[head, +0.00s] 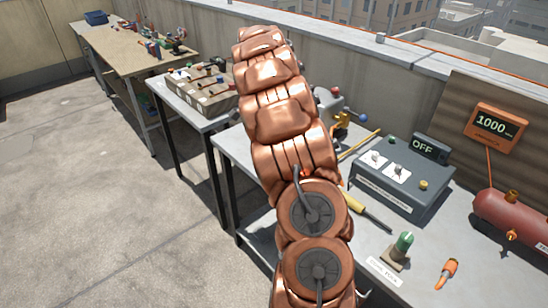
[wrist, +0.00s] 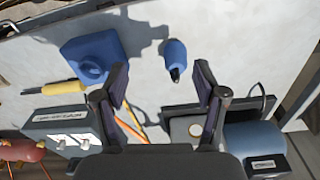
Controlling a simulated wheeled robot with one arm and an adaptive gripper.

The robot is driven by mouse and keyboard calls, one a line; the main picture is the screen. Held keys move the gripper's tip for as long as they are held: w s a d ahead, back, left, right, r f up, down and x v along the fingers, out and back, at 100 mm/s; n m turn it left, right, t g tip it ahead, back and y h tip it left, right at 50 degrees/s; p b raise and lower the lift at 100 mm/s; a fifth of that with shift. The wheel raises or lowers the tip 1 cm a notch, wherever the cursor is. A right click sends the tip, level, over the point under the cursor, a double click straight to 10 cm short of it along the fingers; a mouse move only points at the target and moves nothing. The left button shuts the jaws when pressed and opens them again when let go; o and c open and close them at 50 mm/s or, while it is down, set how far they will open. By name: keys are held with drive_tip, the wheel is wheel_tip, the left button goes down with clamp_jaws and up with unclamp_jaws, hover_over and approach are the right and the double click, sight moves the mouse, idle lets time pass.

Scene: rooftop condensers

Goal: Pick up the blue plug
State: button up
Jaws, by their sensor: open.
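A small blue plug (wrist: 176,53) with a dark tip lies on the light grey tabletop in the wrist view. The tip points down in the picture. My gripper (wrist: 160,72) is open, with its two dark fingers apart and nothing between them. The plug shows beyond the fingertips, a little right of the middle of the gap, and appears untouched. A larger blue block with a rounded knob (wrist: 92,55) is left of the fingers. In the head view my copper-coloured arm hides the gripper, and I cannot make out the plug there.
A yellow-handled screwdriver (wrist: 60,87) lies left of the fingers. The grey control box (head: 390,180), a green-topped piece (head: 403,243), an orange plug (head: 447,270) and a red tank (head: 512,218) occupy the bench. A blue cylindrical unit (wrist: 250,142) stands at lower right. Bare tabletop surrounds the plug.

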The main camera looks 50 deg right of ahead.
drive_tip(key=shift+m, duration=0.9)
drive_tip(key=d+f, duration=0.2)
drive_tip(key=d, duration=0.1)
drive_tip(key=d+f, duration=0.1)
drive_tip(key=shift+w+d+f, duration=0.15)
drive_tip(key=shift+w+d, duration=0.2)
drive_tip(key=shift+w, duration=0.05)
drive_tip(key=shift+w+d+f+p, duration=0.1)
drive_tip(key=shift+f+p, duration=1.1)
drive_tip(key=shift+f, duration=2.7)
drive_tip(key=shift+c, duration=0.3)
drive_tip(key=c, duration=1.2)
